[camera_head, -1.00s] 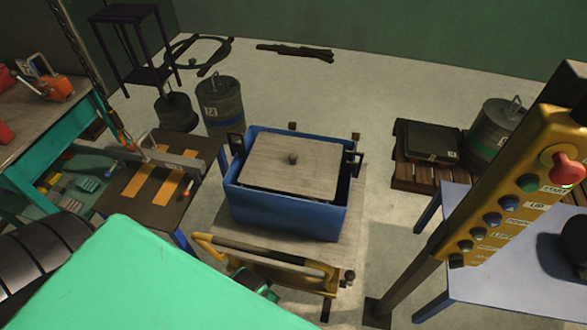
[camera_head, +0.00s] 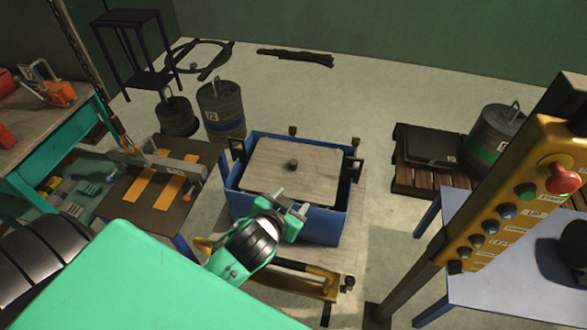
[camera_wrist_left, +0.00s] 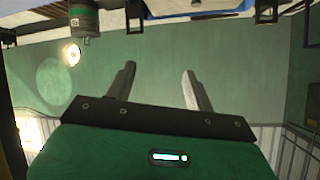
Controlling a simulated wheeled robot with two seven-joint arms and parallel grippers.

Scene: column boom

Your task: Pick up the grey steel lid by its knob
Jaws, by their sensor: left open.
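The grey steel lid (camera_head: 268,182) lies flat in the top of a blue bin (camera_head: 238,203), with gaps around its edges. Its small dark round knob (camera_head: 292,164) stands up near the middle of the lid and is in clear sight. My left gripper (camera_head: 292,207) is at the bin's near side, below the knob in the picture and apart from it. In the left wrist view its two fingers (camera_wrist_left: 160,80) are spread, with nothing between them. My right gripper is not in view.
A yellow-and-black handle bar (camera_head: 305,272) is in front of the bin. A yellow button post (camera_head: 510,200) and a pale table (camera_head: 500,265) are on the right. A dark bench with yellow stripes (camera_head: 150,195) stands left. Grey canisters (camera_head: 221,110) stand behind.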

